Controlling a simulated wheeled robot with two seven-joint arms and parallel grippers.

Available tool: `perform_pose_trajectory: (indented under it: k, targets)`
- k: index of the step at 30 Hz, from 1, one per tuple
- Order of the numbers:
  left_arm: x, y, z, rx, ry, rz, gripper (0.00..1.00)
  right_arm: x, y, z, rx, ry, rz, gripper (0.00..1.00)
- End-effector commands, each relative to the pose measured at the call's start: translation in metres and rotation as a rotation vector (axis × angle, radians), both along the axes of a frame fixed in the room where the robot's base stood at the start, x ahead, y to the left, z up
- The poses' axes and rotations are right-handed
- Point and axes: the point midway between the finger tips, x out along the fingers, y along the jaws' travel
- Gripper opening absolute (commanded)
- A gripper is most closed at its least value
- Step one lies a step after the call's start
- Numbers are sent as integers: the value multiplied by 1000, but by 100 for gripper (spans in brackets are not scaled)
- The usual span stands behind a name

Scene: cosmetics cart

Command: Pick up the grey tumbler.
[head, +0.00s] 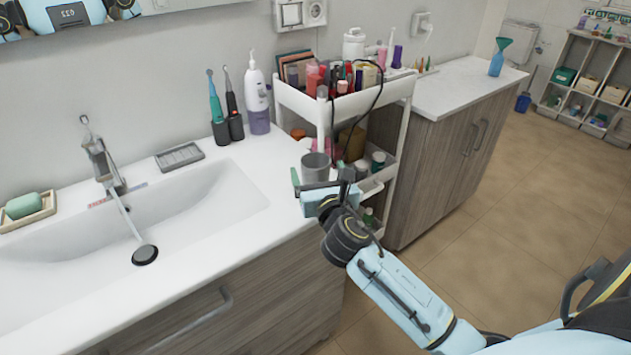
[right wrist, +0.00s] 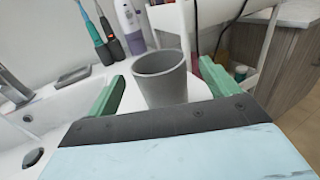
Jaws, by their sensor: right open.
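The grey tumbler (head: 316,167) stands upright on the right end of the white sink counter, beside the cart. It also shows in the right wrist view (right wrist: 161,78), with its open top facing up. My right gripper (head: 321,182) is at the counter's front right corner, close to the tumbler. In the right wrist view, its two green fingers (right wrist: 158,90) are spread wide, one on each side of the tumbler, with a visible gap on both sides. The gripper hides the tumbler's lower part. My left gripper is not in view.
A white cart (head: 398,88) full of cosmetics stands right behind the tumbler. Electric toothbrushes (head: 236,122) and a purple-white bottle (head: 257,97) stand near the wall. The sink basin (head: 190,215) lies left. The counter between basin and tumbler is clear.

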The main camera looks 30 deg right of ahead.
Motion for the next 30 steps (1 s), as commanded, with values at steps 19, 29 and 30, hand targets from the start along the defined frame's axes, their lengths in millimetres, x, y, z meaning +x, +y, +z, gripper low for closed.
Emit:
perform_pose_trajectory:
  k: [19,29,30]
  targets:
    - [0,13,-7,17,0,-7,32,48,-16,2,1,1,0,87]
    - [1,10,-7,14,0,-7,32,48,-16,2,1,1,0,45]
    - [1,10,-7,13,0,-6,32,48,-16,2,1,1,0,40]
